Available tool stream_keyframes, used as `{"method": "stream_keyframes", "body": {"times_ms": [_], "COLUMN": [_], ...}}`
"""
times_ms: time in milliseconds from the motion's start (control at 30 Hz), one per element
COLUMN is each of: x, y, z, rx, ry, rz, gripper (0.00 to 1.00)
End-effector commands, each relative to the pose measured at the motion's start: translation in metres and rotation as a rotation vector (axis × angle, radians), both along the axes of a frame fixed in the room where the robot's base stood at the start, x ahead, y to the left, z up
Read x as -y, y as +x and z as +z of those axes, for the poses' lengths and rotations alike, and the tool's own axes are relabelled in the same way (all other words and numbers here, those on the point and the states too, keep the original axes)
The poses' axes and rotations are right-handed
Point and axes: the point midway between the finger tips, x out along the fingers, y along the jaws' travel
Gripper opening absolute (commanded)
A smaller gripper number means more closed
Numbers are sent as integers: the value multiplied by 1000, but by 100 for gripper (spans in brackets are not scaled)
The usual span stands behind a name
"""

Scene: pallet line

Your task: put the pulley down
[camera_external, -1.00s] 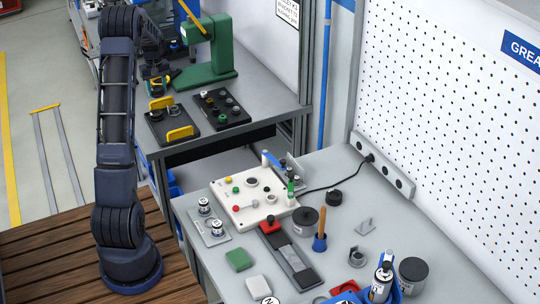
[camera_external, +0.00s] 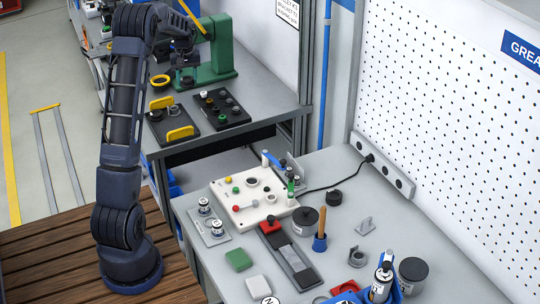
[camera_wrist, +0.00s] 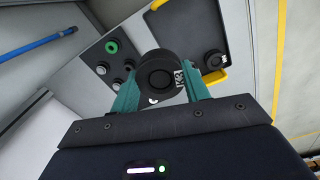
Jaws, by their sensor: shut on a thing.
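The pulley (camera_wrist: 160,72) is a round black wheel with a hub in the middle and a small white label on its side. My gripper (camera_wrist: 160,92) is shut on it, with one teal finger on each side in the wrist view. In the external view my gripper (camera_external: 187,78) is raised above the back bench, in front of the green press. The pulley is too small and dark there to make out clearly. In the wrist view a black tray with yellow handles (camera_wrist: 196,25) and a black board with several small parts (camera_wrist: 122,62) lie below the pulley.
On the back bench (camera_external: 245,135), the yellow-handled tray (camera_external: 160,129) holds a small dark part, with the parts board to its right. The green press (camera_external: 222,50) stands behind. The front bench (camera_external: 345,165) carries a white control panel (camera_external: 225,195), cans and tools.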

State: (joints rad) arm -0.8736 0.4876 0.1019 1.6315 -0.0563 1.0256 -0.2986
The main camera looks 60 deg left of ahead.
Motion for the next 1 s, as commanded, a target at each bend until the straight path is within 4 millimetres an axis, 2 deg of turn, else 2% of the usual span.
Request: {"method": "stream_keyframes", "body": {"times_ms": [33,100,267,500,667,800,1000], "x": [15,34,81,161,219,273,353], "y": [21,45,97,167,206,237,271], "z": [1,2,3,6,8,10,12], "rx": [0,0,0,0,0,0,1], "ry": [1,1,0,0,0,0,0], "rz": [-52,-122,-280,-519,-676,-814,-1011], "gripper": [20,20,20,20,20,20,20]}}
